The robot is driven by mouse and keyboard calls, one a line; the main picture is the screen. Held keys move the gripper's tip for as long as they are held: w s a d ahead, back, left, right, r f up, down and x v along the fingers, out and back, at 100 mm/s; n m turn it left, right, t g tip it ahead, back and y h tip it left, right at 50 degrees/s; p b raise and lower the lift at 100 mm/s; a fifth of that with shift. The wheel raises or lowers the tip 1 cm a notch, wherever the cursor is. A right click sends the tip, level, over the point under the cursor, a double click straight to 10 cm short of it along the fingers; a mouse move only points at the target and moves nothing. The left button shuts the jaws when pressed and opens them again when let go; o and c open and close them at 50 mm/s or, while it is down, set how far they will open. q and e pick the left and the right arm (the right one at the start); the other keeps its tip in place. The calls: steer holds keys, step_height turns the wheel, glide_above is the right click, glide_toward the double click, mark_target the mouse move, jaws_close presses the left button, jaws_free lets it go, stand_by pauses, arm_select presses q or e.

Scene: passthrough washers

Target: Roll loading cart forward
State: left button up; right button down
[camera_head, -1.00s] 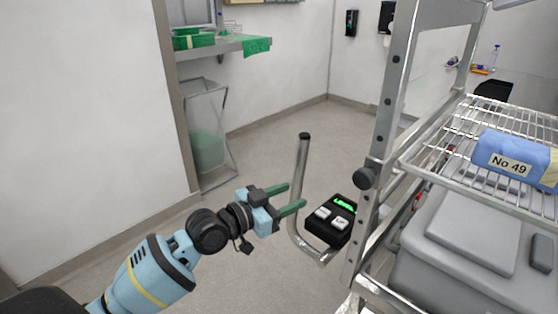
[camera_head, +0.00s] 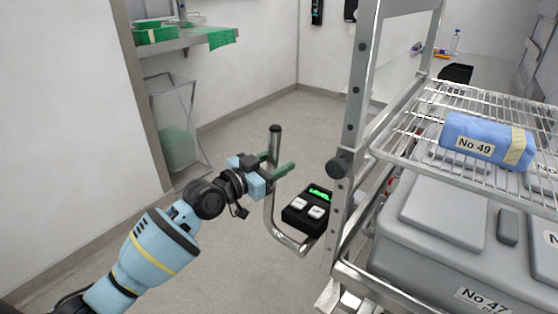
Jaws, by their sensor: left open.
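The loading cart (camera_head: 352,130) is a metal frame on the right with a wire shelf. A curved grey tube handle (camera_head: 274,215) with a dark tip sticks out from its left side. My left gripper (camera_head: 273,164) is open at the upper part of this handle. One green finger shows on the far side of the upright tube and the other crosses its near side; I cannot tell whether either touches it. A black control box (camera_head: 304,220) with a green display and two white buttons sits on the cart beside the handle. My right gripper is not in view.
A blue package marked No 49 (camera_head: 487,140) lies on the wire shelf (camera_head: 410,140). Grey lidded bins (camera_head: 440,215) stand below it. A wall shelf (camera_head: 180,45) with green trays and a bin frame (camera_head: 178,130) are at the left wall. Open floor lies beyond the handle.

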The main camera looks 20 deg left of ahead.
arm_select(q)
steer(key=shift+w+d, duration=0.3)
steer(key=shift+w, duration=0.15)
jaws_close()
stand_by(1.2)
